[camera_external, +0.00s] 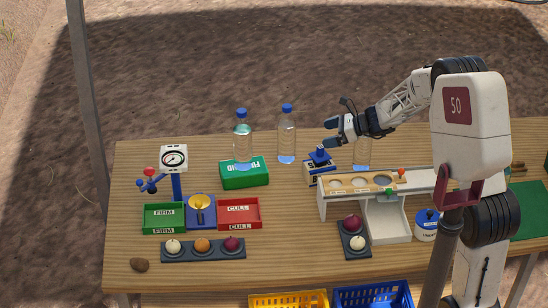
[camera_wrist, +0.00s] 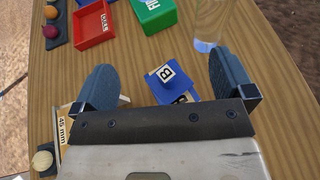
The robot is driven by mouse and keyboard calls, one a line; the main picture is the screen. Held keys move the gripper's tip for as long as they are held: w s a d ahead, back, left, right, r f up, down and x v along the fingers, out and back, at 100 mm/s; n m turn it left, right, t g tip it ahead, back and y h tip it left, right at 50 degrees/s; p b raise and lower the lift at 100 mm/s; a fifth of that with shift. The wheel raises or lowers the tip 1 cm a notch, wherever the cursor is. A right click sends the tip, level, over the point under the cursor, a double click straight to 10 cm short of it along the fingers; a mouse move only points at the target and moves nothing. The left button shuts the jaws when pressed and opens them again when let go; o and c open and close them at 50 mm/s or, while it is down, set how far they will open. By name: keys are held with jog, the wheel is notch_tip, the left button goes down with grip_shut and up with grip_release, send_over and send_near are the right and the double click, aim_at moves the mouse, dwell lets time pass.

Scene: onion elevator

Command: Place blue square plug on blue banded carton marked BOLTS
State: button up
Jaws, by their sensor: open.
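The blue square plug (camera_wrist: 174,83) carries a white label with a "B" in the wrist view. In the external view the plug (camera_external: 320,155) appears to rest on top of the small white and blue carton (camera_external: 311,176). The carton's label (camera_wrist: 184,98) is partly hidden by my gripper in the wrist view. The plug looks turned relative to the carton; full contact cannot be told. My gripper (camera_external: 333,131) is open and empty, above and slightly right of the plug. In the wrist view its fingers (camera_wrist: 163,64) stand apart on either side of the plug.
Another bottle (camera_external: 362,158) stands right of the carton. The wooden sizing rack (camera_external: 350,184) is close in front. Green (camera_external: 164,226) and red (camera_external: 239,224) trays lie left.

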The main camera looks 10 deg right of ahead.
dwell(0.3)
jog(key=s+d+r+n+g+h, duration=0.1)
jog(key=s+d+r+n+h, duration=0.2)
jog(key=s, duration=0.4)
jog(key=s+d+r+n, duration=0.4)
jog(key=s+r, duration=0.1)
jog(key=s, duration=0.2)
jog(key=s+d+r+n+g+h, duration=0.1)
jog(key=s+d+r+n+h, duration=0.2)
jog(key=s, duration=0.4)
jog(key=s+d+r+n+h, duration=0.1)
jog(key=s+d+n+h, duration=0.1)
jog(key=s+d, duration=0.4)
jog(key=s+d+r+n+t+h, duration=0.1)
jog(key=s+d+n+h, duration=0.2)
jog(key=s, duration=0.9)
jog(key=s+d+r+n+h, duration=0.1)
jog(key=s+d+n+h, duration=0.1)
jog(key=s+d+n, duration=0.3)
jog(key=s+d, duration=0.4)
jog(key=s, duration=0.1)
jog(key=shift+t, duration=0.3)
